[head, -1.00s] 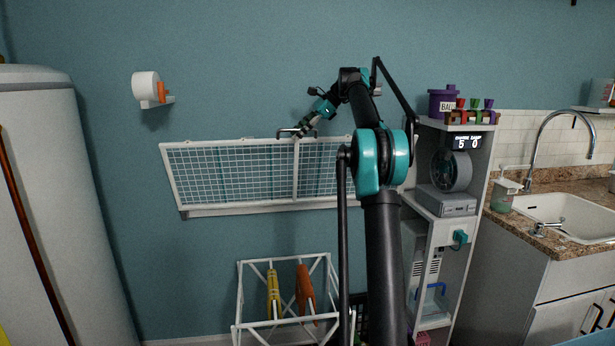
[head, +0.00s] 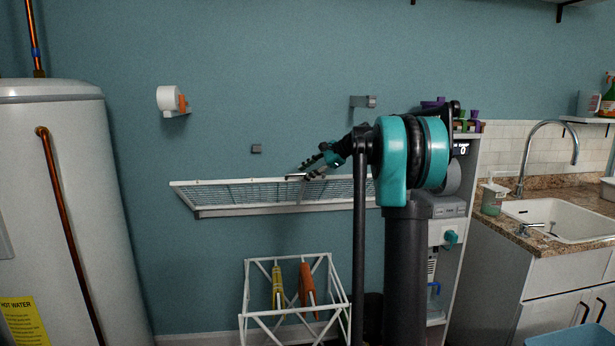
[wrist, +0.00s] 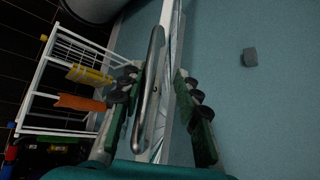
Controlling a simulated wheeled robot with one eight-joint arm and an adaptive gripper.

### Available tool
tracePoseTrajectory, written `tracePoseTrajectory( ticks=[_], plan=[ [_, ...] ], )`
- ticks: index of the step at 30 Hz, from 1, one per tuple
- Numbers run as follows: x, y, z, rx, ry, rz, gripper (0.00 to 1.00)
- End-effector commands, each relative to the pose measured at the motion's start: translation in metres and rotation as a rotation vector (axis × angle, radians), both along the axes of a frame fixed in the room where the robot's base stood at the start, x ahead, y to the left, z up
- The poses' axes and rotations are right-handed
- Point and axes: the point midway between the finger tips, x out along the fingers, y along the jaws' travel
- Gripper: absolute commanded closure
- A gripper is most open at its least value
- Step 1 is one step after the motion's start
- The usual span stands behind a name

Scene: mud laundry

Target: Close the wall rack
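In the wrist view a metal handle (wrist: 150,95) and the white frame edge lie between the two fingers of my gripper (wrist: 155,105). The fingers are spread, with a gap on the right side. I cannot tell whether the left finger touches the handle.
A grey wall block (head: 256,148) and a bracket (head: 363,101) are above the rack. A white drying stand (head: 248,300) stands below. A white water heater (head: 75,210) is at left, a shelf unit (head: 465,235) and sink (head: 560,218) at right. The wall above the rack is mostly bare.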

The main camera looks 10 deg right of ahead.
Motion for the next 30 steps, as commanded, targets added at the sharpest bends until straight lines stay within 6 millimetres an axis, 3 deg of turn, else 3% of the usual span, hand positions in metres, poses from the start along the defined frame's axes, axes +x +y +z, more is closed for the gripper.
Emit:
tracePoseTrajectory(
  ticks=[15,30],
  plan=[
    [-0.002,-0.001,-0.006,0.001,-0.025,-0.002,0.68],
    [-0.016,-0.022,0.011,0.001,-0.024,-0.003,0.68]
  ],
)
